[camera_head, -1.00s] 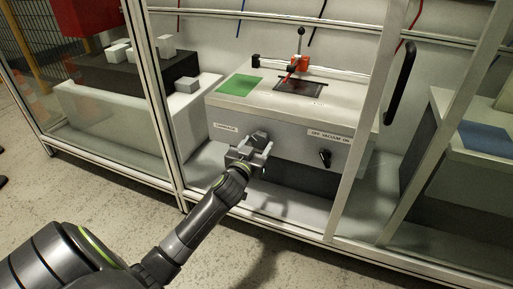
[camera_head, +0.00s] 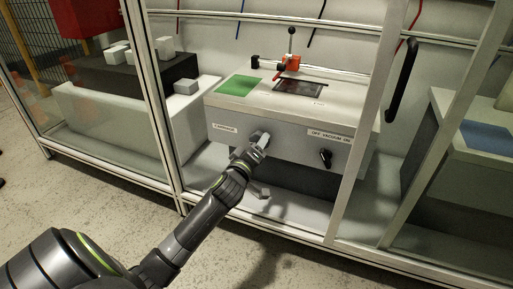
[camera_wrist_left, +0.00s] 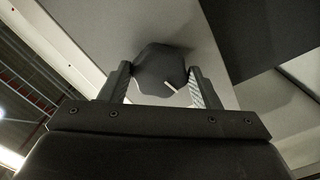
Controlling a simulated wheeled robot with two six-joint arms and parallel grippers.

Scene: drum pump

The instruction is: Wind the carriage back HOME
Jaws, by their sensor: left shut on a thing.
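The carriage (camera_head: 291,63) is a red-orange block with a ball-topped upright lever, on the rail above the white bench unit. It stands near the left end of a dark framed plate (camera_head: 300,87), right of a green pad (camera_head: 237,86). A dark knob (camera_wrist_left: 160,68) sits on the unit's front, right of the "CARRIAGE" label (camera_head: 224,128). My left gripper (camera_head: 257,147) is shut on this knob, with a finger on either side in the left wrist view. The gripper hides most of the knob in the head view. My right gripper is not in view.
A second black knob (camera_head: 325,158) sits by the "OFF VACUUM ON" label (camera_head: 329,136) to the right. White enclosure posts (camera_head: 361,135) and a lower rail frame the opening. A black door handle (camera_head: 401,82) is at right. Grey blocks (camera_head: 164,47) stand at left.

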